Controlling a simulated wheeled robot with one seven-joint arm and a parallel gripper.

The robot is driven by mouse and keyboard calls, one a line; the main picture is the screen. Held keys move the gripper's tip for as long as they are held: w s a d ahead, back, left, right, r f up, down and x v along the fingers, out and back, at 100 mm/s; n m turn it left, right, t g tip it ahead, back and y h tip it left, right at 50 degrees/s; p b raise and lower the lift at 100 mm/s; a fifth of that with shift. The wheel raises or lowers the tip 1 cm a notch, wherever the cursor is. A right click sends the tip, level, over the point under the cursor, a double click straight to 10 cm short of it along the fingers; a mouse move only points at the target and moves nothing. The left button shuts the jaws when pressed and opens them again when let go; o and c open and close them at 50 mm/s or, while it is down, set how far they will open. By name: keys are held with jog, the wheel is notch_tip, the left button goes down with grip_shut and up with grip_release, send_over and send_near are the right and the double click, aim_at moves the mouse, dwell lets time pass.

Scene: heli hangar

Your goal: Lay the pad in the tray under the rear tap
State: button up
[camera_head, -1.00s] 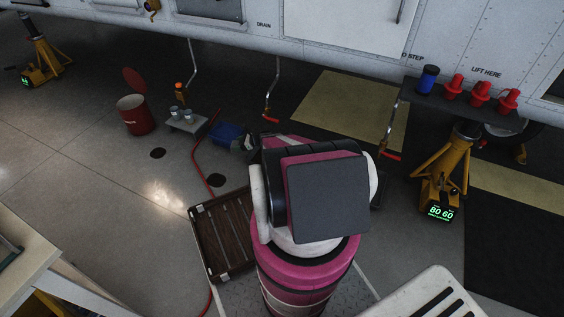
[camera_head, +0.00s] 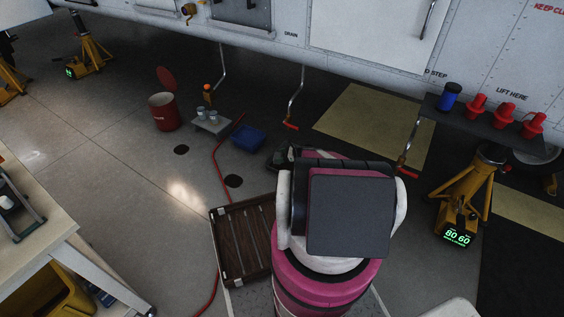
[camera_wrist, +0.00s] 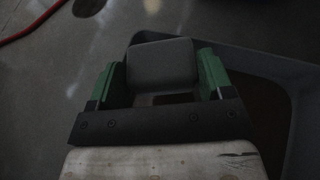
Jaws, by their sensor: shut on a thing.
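In the wrist view my gripper (camera_wrist: 160,80), with green fingers, is shut on a small grey block-like thing, seemingly the pad (camera_wrist: 160,62). It is held above a dark container with a broad grey rim (camera_wrist: 260,60), perhaps the tray; the gap between them cannot be judged. In the head view my pink and white arm hides the pad and most of that floor area. Bent pipes with red handles, seemingly the taps, hang under the aircraft: one at the middle (camera_head: 295,100), one at the right (camera_head: 411,143). Which is the rear tap is unclear.
A brown slatted tray-like thing (camera_head: 243,240) lies left of my arm. A red hose (camera_head: 217,165) crosses the floor. A blue item (camera_head: 248,138), a red bin (camera_head: 164,112) and a yellow jack (camera_head: 465,205) stand around. A workbench (camera_head: 40,220) is at the left.

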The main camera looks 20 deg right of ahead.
jog(key=shift+d+f, duration=0.25)
jog(key=shift+f, duration=1.9)
jog(key=shift+f, duration=0.15)
jog(key=o, duration=0.9)
jog(key=shift+s+d+r, duration=0.1)
jog(key=shift+d+r, duration=0.1)
jog(key=shift+r, duration=0.1)
jog(key=v, duration=1.1)
jog(key=shift+s+d, duration=0.1)
jog(key=shift+d, duration=0.1)
